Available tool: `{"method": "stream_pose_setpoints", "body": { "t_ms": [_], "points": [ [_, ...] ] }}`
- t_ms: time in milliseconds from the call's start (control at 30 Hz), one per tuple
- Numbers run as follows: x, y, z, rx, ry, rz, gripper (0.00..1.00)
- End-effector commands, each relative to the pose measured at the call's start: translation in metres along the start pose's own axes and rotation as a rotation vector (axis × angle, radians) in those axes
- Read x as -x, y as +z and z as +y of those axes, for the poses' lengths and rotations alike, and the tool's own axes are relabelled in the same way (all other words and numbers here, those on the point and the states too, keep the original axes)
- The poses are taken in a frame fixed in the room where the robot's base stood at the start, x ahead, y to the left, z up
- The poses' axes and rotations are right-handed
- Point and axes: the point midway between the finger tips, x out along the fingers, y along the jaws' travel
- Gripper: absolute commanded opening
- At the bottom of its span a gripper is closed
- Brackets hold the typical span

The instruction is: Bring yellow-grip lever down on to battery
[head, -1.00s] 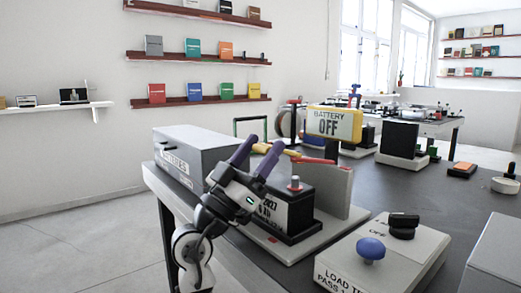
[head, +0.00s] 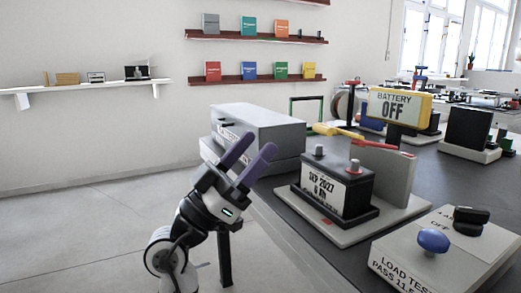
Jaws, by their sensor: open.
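The lever with the yellow grip (head: 328,129) is raised behind the battery, its red arm (head: 374,144) running right to the upright grey plate. The black battery (head: 336,187) with a "SEP 2027" label stands upright on a grey base, two terminals on top. The lever is above the battery's top and apart from it. My gripper (head: 253,157), with two purple fingers, is open and empty. In the picture it is left of the battery and lever, over the table's left edge, touching neither.
A grey box (head: 262,130) stands behind my gripper at the table's left edge. A yellow "BATTERY OFF" sign (head: 399,107) stands at the back. A load tester (head: 440,262) with a blue knob and black switch is at front right.

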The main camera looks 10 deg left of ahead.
Motion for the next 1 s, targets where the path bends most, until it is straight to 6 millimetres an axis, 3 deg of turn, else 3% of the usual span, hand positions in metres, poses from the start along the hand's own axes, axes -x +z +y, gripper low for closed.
{"method": "stream_pose_setpoints", "body": {
  "t_ms": [133, 267, 600, 1000],
  "points": [
    [0.0, 0.0, 0.0, 0.0, 0.0, 0.0, 0.59],
    [-0.004, -0.002, 0.0, -0.002, -0.001, -0.01, 0.42],
    [-0.043, -0.012, -0.005, -0.025, -0.014, -0.188, 0.0],
    [-0.075, -0.017, -0.008, -0.038, -0.023, -0.445, 0.0]
  ]
}}
